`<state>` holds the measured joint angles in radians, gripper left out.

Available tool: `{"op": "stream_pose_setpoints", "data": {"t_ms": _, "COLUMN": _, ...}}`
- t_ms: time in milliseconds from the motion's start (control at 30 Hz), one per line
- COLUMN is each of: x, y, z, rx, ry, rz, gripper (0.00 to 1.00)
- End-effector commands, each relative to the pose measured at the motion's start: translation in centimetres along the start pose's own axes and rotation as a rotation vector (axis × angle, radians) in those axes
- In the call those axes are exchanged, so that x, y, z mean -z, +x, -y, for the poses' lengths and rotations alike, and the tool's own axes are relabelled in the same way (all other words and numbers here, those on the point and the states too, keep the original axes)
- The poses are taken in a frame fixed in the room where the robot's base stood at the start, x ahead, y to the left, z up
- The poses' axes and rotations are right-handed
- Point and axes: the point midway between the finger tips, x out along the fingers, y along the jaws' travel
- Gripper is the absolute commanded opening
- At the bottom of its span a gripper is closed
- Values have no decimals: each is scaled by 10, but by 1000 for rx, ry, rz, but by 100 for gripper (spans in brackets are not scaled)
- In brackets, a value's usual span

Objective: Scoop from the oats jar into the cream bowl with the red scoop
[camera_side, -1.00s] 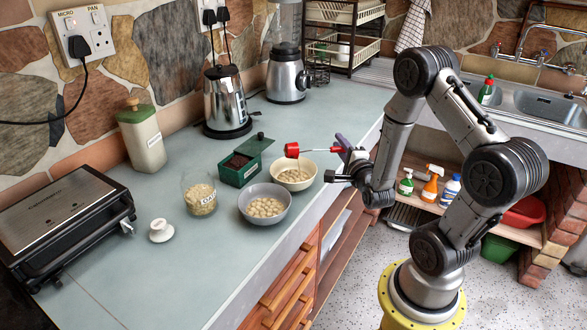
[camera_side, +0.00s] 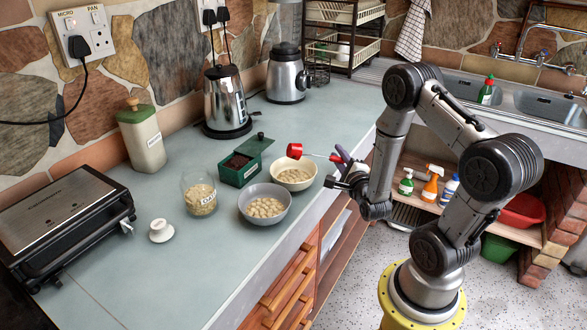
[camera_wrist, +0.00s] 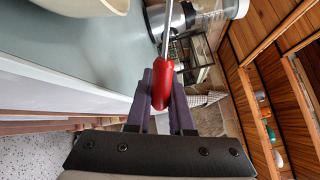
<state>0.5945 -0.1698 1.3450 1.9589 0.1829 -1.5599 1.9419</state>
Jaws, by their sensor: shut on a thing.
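The red scoop (camera_side: 294,150) is in my gripper (camera_side: 337,168), its cup above the far rim of the cream bowl (camera_side: 302,187) and its thin metal shaft running right to my fingers. In the wrist view, my purple fingers (camera_wrist: 161,92) are shut on its red handle (camera_wrist: 163,84); the cup is out of that view. Whether the cup holds anything is not visible. The cream bowl has pale contents, and part of a bowl (camera_wrist: 95,6) shows in the wrist view. The oats jar (camera_side: 200,190) is clear, labelled, lidless and partly filled with pale flakes.
A grey bowl (camera_side: 265,219) with pale pieces stands in front of the cream bowl. A green box (camera_side: 240,173) with dark contents is left of it.

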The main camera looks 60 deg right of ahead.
Motion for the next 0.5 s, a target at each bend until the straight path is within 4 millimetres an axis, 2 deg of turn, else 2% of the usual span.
{"op": "stream_pose_setpoints", "data": {"t_ms": 33, "x": -4, "y": 1, "z": 16, "rx": 12, "ry": -69, "rz": 3, "gripper": 0}}
{"op": "stream_pose_setpoints", "data": {"t_ms": 67, "x": -5, "y": 1, "z": 19, "rx": 10, "ry": -101, "rz": 2, "gripper": 0}}
{"op": "stream_pose_setpoints", "data": {"t_ms": 267, "x": -6, "y": 1, "z": 21, "rx": 6, "ry": -136, "rz": 3, "gripper": 0}}
{"op": "stream_pose_setpoints", "data": {"t_ms": 500, "x": -13, "y": 1, "z": 37, "rx": 7, "ry": -261, "rz": 4, "gripper": 0}}
